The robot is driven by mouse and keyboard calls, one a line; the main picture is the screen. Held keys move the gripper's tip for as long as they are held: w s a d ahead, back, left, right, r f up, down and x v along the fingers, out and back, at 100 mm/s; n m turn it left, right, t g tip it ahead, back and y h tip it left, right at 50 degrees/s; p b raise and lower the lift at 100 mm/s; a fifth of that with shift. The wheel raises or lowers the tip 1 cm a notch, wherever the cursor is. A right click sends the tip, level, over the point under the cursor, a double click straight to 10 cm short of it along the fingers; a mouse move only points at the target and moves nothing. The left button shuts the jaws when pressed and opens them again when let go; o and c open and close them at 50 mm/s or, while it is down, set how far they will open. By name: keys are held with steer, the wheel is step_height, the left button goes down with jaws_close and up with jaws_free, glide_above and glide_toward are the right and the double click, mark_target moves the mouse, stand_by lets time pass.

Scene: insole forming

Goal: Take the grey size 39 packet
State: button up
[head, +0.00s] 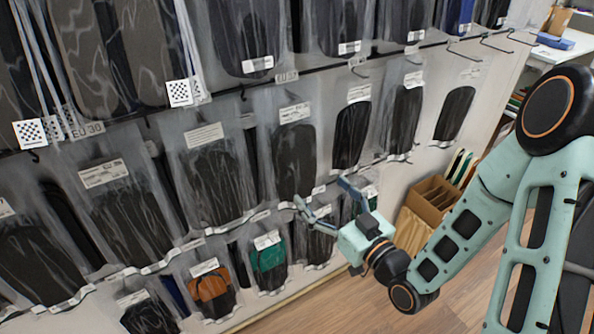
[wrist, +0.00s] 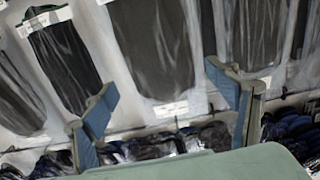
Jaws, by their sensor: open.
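My gripper (head: 322,194) is open and empty in front of the lower part of the packet wall in the head view. In the wrist view its two fingers (wrist: 160,82) stand wide apart. A clear packet with a dark grey insole (wrist: 152,45) hangs beyond and between them, with a white label at its lower end. No finger visibly touches it. In the head view, a dark grey packet (head: 294,155) hangs just above and left of the fingers. Size print on the packets is too small to read, so I cannot tell which is size 39.
Packets hang close together in rows on hooks. Lower down are a packet with orange (head: 211,288) and one with green (head: 268,265). A cardboard box (head: 433,200) stands on the right by the wall. Bare wooden floor (head: 370,300) lies below my arm.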

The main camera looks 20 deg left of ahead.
mark_target(300, 165)
steer(key=shift+b+x, duration=1.7)
steer(key=shift+x, duration=3.15)
steer(key=shift+w+d+r, duration=0.15)
steer(key=shift+w+d, duration=0.05)
steer(key=c, duration=1.2)
steer(key=shift+c, duration=0.4)
steer(key=shift+r, duration=0.1)
